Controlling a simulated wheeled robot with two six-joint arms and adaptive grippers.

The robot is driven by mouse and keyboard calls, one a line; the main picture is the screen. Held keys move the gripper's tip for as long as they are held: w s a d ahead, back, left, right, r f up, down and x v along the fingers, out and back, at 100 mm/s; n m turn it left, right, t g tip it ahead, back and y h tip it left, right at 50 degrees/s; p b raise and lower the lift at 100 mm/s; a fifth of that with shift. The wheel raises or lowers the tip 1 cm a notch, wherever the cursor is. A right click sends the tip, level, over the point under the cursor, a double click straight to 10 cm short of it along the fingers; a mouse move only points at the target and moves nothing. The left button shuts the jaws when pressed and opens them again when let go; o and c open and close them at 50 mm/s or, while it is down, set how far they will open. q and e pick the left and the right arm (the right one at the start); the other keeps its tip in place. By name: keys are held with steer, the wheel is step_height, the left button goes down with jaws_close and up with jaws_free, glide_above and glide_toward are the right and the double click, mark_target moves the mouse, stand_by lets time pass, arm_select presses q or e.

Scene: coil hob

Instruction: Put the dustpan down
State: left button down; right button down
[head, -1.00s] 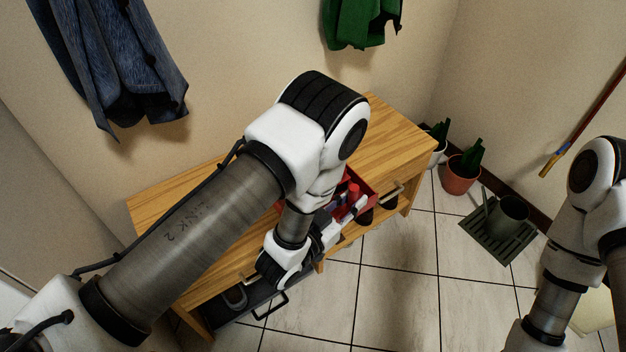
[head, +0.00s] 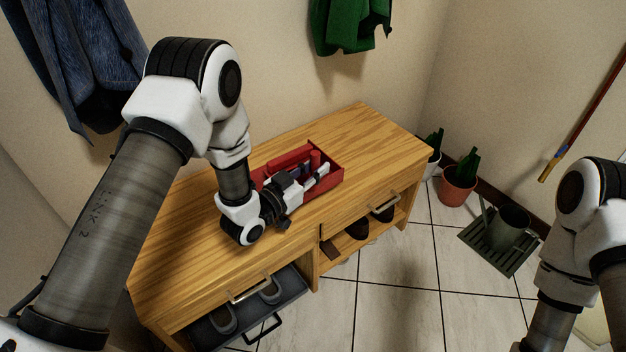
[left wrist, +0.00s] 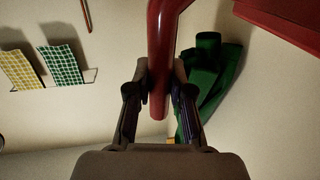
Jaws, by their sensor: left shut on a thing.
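The red dustpan (head: 292,157) is over the right-middle part of the wooden bench top. My left gripper (head: 316,174) is shut on its red handle, and the arm partly covers the pan. I cannot tell whether the pan touches the wood. In the left wrist view the round handle (left wrist: 158,70) stands between the two fingers (left wrist: 160,85), and a flat red part (left wrist: 285,22) shows at the top right. My right arm comes in at the right edge, with its gripper out of the picture.
The bench top (head: 200,235) is bare at the left and right. Plant pots (head: 458,187) and a watering can (head: 510,218) on a dark mat stand at right. Coats hang above.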

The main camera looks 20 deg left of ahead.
arm_select(q)
steer(key=shift+w+a, duration=0.45)
steer(key=shift+d+f+b, duration=0.1)
steer(key=shift+f+b, duration=0.75)
steer(key=shift+f, duration=0.9)
steer(key=shift+f, duration=0.1)
steer(key=c, duration=1)
jaws_free()
steer(key=shift+c, duration=0.2)
steer(key=shift+s, duration=0.1)
